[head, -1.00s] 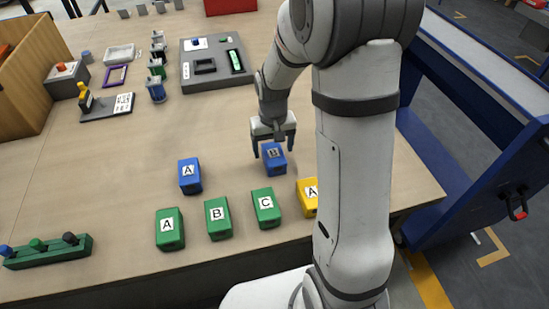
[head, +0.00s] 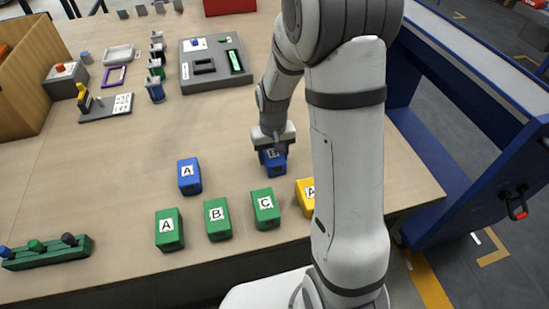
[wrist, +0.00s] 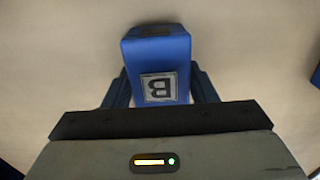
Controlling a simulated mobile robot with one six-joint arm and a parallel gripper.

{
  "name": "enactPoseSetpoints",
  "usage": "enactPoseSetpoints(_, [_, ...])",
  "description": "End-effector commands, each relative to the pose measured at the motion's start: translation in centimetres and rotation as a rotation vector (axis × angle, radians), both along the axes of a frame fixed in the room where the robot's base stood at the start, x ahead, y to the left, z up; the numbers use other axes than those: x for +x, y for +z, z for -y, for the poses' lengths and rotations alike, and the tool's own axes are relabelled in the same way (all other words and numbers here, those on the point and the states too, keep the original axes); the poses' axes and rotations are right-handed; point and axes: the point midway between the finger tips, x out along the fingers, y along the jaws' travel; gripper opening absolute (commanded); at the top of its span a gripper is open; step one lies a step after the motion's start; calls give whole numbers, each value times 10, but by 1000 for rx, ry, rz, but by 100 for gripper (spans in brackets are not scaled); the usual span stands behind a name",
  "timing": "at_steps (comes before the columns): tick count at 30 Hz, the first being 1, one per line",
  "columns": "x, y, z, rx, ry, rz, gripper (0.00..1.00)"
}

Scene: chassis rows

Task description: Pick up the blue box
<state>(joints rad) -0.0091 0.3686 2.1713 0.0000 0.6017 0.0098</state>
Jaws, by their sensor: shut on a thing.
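The blue box marked B (head: 273,163) stands on the wooden table, left of my arm. My gripper (head: 273,151) is over it and shut on it, with a finger on either side. In the wrist view the blue box B (wrist: 158,55) sits between the two fingers of my gripper (wrist: 160,88), its label upside down. A second blue box, marked A (head: 189,177), stands on the table to the left, apart from my gripper. In the head view my gripper covers part of box B's top.
Green boxes A (head: 169,230), B (head: 217,219) and C (head: 265,209) stand along the front edge. A yellow box (head: 306,197) is partly behind my arm. A grey panel (head: 217,65) lies farther back. The table (head: 130,150) is clear left of blue box A.

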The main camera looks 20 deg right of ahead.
Motion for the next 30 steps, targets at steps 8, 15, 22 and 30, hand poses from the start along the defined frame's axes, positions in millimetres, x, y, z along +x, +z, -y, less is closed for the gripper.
enactPoseSetpoints(8, [0,0,0,0,1,0,14])
enactPoseSetpoints(15, [1,1,0,0,1,2,0])
enactPoseSetpoints(22, [1,4,0,0,1,3,0])
enactPoseSetpoints(30, [2,42,-1,0,1,8,0])
